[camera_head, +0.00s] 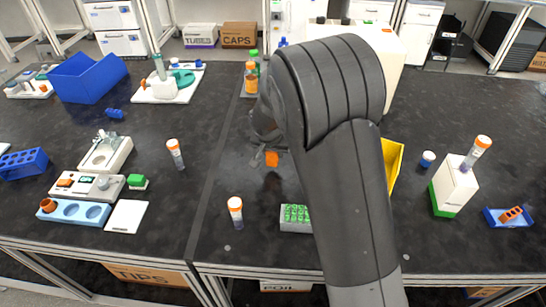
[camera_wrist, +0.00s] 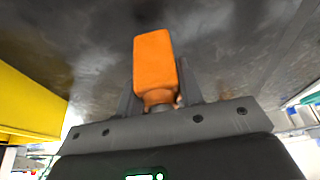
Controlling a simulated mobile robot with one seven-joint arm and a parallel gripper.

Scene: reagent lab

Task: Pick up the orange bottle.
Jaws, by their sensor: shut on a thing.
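An orange bottle (camera_wrist: 153,60) is held between the two fingers of my gripper (camera_wrist: 158,96) in the wrist view. Its square orange body points away from the palm, and its narrower end lies between the fingers. In the head view the bottle (camera_head: 272,159) shows as a small orange patch at the fingertips of my gripper (camera_head: 266,157), over the dark bench. My arm hides part of the gripper. Whether the bottle touches the bench cannot be told. More orange bottle shapes (camera_head: 251,82) stand at the back of the bench, beside a green-capped one.
A yellow bin (camera_head: 393,160) stands right of my arm, partly hidden. A grey rack with green tops (camera_head: 296,226) and an orange-capped tube (camera_head: 235,211) stand in front. A white block on a green base (camera_head: 453,188) stands further right.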

